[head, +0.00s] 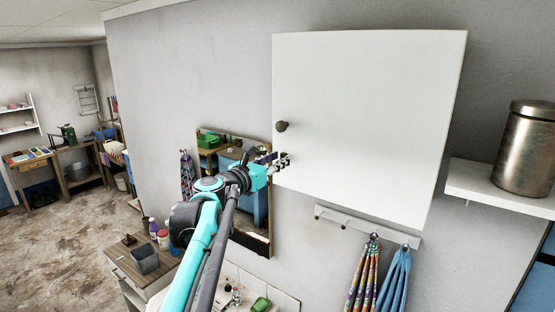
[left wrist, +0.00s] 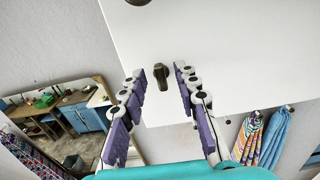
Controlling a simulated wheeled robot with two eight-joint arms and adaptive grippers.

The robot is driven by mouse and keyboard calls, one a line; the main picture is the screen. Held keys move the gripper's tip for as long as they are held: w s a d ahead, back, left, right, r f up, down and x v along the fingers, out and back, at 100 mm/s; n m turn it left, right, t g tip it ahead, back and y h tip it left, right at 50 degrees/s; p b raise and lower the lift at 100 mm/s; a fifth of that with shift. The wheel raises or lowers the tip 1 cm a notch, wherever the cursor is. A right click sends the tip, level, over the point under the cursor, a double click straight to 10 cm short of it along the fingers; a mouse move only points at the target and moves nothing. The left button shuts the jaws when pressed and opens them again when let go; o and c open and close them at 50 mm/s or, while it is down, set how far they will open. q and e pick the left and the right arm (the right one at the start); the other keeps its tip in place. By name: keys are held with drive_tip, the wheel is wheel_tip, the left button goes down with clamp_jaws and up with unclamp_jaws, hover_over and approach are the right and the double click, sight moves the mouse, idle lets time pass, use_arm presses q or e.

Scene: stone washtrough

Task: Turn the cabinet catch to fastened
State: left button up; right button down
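The white cabinet (head: 370,115) hangs on the wall, its door closed or nearly so. The small brown catch (left wrist: 161,74) is near the door's lower edge in the left wrist view, its lever upright in that picture. I cannot make it out in the head view, where my gripper is in front of that area. My left gripper (head: 277,161) is at the cabinet's lower left corner. Its purple-padded fingers are spread, one on each side of the catch in the wrist view, with gaps visible on both sides. My right gripper is not in view.
A round dark knob (head: 282,126) sits on the door above my left gripper. Below are a hook rail (head: 366,227) with hanging towels (head: 395,278) and a mirror (head: 258,244). A metal canister (head: 525,150) stands on a shelf at right. Open space lies left of the cabinet.

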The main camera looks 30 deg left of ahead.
use_arm(q)
clamp_jaws()
drive_tip(key=shift+m, duration=0.3)
drive_tip(key=shift+d+f+m+b, duration=0.1)
drive_tip(key=shift+m+b, duration=0.4)
drive_tip(key=shift+m, duration=3.8)
drive_tip(key=shift+d+m+b, duration=0.1)
drive_tip(key=shift+m+b, duration=0.35)
drive_tip(key=shift+m, duration=3.85)
